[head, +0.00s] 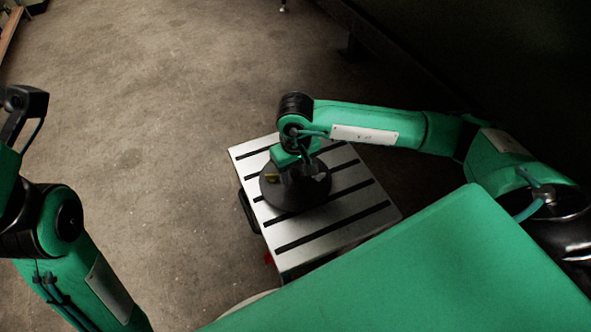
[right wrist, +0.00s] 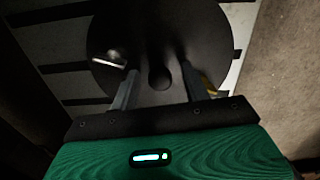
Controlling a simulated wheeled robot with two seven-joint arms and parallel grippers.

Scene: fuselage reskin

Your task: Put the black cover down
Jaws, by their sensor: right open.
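The black cover (head: 284,196) is a round dark disc. In the head view it lies on the slotted metal table top (head: 337,230), under my right gripper (head: 303,163). In the right wrist view the cover (right wrist: 158,30) fills the upper middle, with a small round knob at its near part. My right gripper's two fingers (right wrist: 158,88) are open, one on each side of the knob, with visible gaps between them and it. The knob is hidden by the gripper in the head view. My left arm shows at the left edge of the head view, but its gripper is not visible.
The table top has several dark parallel slots and is bare around the cover. A dark handle (head: 248,211) is on its left side. Open concrete floor (head: 150,90) lies to the left and beyond. A dark structure (head: 480,50) stands at the upper right.

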